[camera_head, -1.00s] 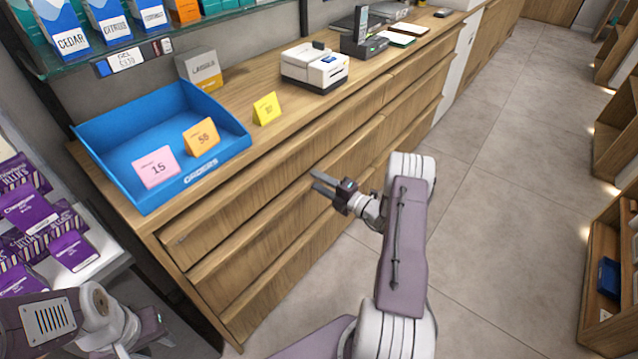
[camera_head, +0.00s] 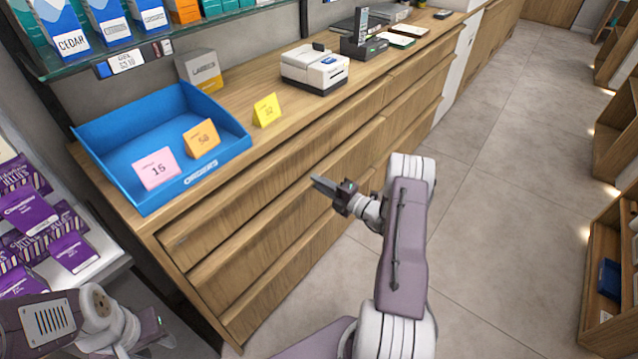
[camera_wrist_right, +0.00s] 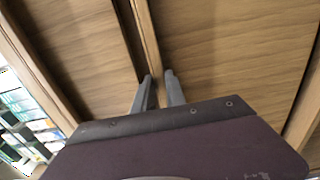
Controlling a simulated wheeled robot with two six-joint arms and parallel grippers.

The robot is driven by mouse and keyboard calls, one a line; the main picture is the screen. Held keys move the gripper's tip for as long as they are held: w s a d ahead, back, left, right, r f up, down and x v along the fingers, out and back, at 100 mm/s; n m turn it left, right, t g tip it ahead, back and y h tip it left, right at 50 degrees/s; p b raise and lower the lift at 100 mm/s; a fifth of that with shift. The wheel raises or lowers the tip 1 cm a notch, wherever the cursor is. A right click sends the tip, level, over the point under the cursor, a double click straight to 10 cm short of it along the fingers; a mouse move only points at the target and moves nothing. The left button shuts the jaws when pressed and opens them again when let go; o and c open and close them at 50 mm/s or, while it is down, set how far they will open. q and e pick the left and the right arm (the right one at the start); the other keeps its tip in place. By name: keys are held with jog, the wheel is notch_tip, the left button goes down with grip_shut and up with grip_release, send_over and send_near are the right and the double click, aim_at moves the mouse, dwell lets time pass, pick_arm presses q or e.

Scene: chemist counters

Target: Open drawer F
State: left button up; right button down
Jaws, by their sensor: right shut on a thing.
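The wooden counter has stacked drawer fronts (camera_head: 270,235) with long lip handles. No drawer letter is readable, so I cannot tell which one is F. My right gripper (camera_head: 318,182) is at the counter's front, at the lip of a drawer in the near column. In the right wrist view its two fingers (camera_wrist_right: 158,82) are closed on a thin wooden handle edge (camera_wrist_right: 147,40), one finger on each side. The drawers I can see look closed. My left arm shows at the lower left; its fingers cannot be made out.
A blue tray (camera_head: 120,150) with a pink and an orange card stands on the counter, beside a yellow card (camera_head: 267,110) and a white printer (camera_head: 314,68). The floor (camera_head: 490,210) right of my right arm is clear. Low shelves (camera_head: 612,250) line the far right.

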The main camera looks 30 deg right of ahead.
dwell(0.8)
jog(key=p+v, duration=0.4)
jog(key=v, duration=1.7)
jog(key=shift+s, duration=0.2)
jog(key=shift+f, duration=0.1)
jog(key=c, duration=1.4)
grip_release()
jog(key=shift+o, duration=0.2)
